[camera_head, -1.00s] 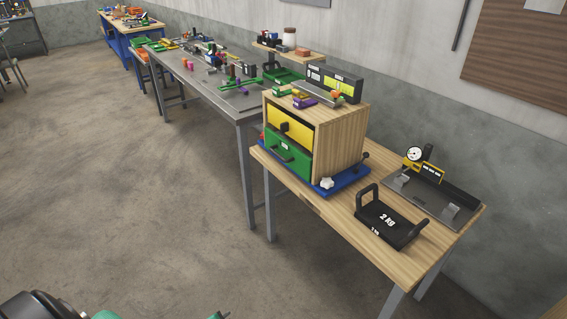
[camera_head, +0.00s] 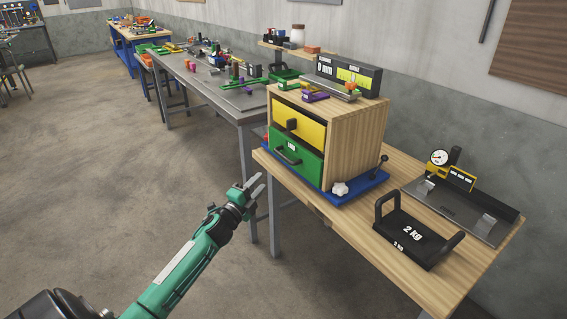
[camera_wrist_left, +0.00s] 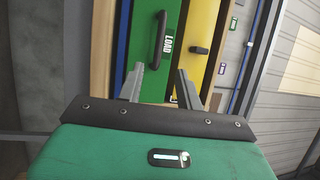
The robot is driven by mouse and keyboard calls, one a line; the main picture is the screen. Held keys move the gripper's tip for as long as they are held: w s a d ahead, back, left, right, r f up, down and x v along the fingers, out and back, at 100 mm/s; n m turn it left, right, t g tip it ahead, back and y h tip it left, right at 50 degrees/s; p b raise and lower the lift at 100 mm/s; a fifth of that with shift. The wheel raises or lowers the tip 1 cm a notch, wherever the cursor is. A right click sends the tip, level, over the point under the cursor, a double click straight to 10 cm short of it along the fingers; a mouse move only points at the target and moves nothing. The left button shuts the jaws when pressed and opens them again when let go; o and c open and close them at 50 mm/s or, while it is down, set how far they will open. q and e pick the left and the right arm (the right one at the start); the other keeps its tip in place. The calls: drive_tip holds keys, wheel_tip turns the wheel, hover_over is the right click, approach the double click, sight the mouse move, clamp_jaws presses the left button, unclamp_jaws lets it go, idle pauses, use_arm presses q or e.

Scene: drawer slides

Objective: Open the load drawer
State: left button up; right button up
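The wooden cabinet (camera_head: 352,140) holds a yellow drawer (camera_head: 313,134) above the green load drawer (camera_head: 309,172). The load drawer looks shut and has a black bar handle (camera_head: 287,155). In the left wrist view, turned on its side, the green front (camera_wrist_left: 150,22) shows the word LOAD beside its handle (camera_wrist_left: 159,40); the yellow drawer (camera_wrist_left: 197,70) is to its right. My left gripper (camera_head: 257,187) is in front of and below the handle, apart from it. Its two fingers (camera_wrist_left: 158,80) are spread with nothing between them. My right gripper is out of view.
The cabinet stands on a blue base (camera_head: 352,192) with a white knob (camera_head: 340,189) on a wooden table (camera_head: 318,207). A black 2 kg weight (camera_head: 410,238) and a grey tray with a dial gauge (camera_head: 439,157) stand to the right. The floor in front is clear.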

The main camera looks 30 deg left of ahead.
use_arm(q)
drive_tip(key=w+r, duration=0.2)
drive_tip(key=w, duration=1.1)
drive_tip(key=shift+w+b, duration=0.15)
drive_tip(key=shift+b, duration=0.15)
drive_tip(key=shift+r, duration=0.1)
clamp_jaws()
